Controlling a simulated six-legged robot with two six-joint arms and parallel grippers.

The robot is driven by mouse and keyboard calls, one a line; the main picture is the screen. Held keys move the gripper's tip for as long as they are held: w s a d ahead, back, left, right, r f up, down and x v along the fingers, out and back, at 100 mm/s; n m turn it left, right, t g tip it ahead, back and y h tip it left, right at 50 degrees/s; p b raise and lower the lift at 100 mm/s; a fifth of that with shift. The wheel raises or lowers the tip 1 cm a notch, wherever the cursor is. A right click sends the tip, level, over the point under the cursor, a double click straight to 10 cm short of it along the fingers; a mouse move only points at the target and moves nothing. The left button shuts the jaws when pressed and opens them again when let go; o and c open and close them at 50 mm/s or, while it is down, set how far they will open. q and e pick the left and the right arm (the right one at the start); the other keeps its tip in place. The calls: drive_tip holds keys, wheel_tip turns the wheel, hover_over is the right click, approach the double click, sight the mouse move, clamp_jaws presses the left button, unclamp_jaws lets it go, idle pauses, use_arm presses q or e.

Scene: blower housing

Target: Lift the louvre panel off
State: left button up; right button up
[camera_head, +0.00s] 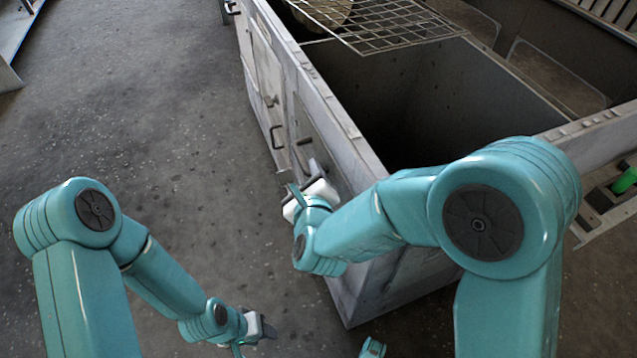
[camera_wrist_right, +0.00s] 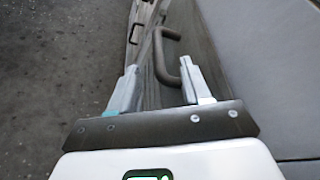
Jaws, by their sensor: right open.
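The louvre panel (camera_head: 313,128) appears to be the grey panel set in the housing's long side wall, seen at a steep angle; its slats are not clear. Its bar handle (camera_head: 304,141) stands out just beyond my right gripper (camera_head: 304,176). In the right wrist view the curved grey handle (camera_wrist_right: 160,48) stands ahead of my right gripper (camera_wrist_right: 160,70), between the lines of its two spread fingers. The right gripper is open and empty, and I cannot tell whether it touches the handle. My left gripper (camera_head: 264,330) hangs low over the floor; its jaws are too small to read.
The blower housing (camera_head: 365,155) is an open-topped metal box with a wire grid (camera_head: 385,25) across its far end. Another handle (camera_head: 274,136) sits further along the same side. A green object (camera_head: 624,181) lies at the right edge.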

sight(303, 165)
drive_tip(key=x, duration=0.7)
drive_tip(key=shift+f, duration=0.25)
drive_tip(key=shift+r, duration=0.1)
clamp_jaws()
